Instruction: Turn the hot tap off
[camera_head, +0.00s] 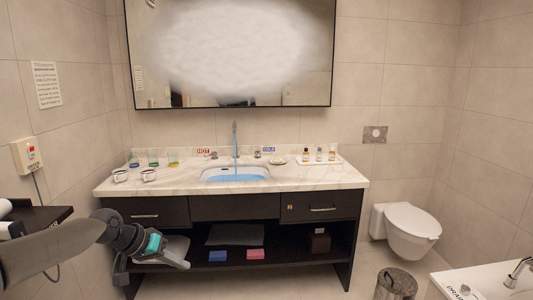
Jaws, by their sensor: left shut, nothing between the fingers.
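The hot tap handle (213,155) is a small metal knob beside a red "HOT" label (203,152), at the back of the marble counter, left of the spout (235,140). Blue water runs from the spout into the basin (236,173). The cold handle (257,155) stands right of the spout by a blue label (268,150). My left gripper (183,265) is shut and empty, low in front of the vanity's left part, well below and apart from the hot handle. My right gripper is not in view.
The counter (310,177) holds several glasses (153,157) and two pale items at left, and a tray of small bottles (319,154) at right. A toilet (407,230), a bin (396,283) and a white tub edge (470,283) are at right. A dark ledge (40,217) is at left.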

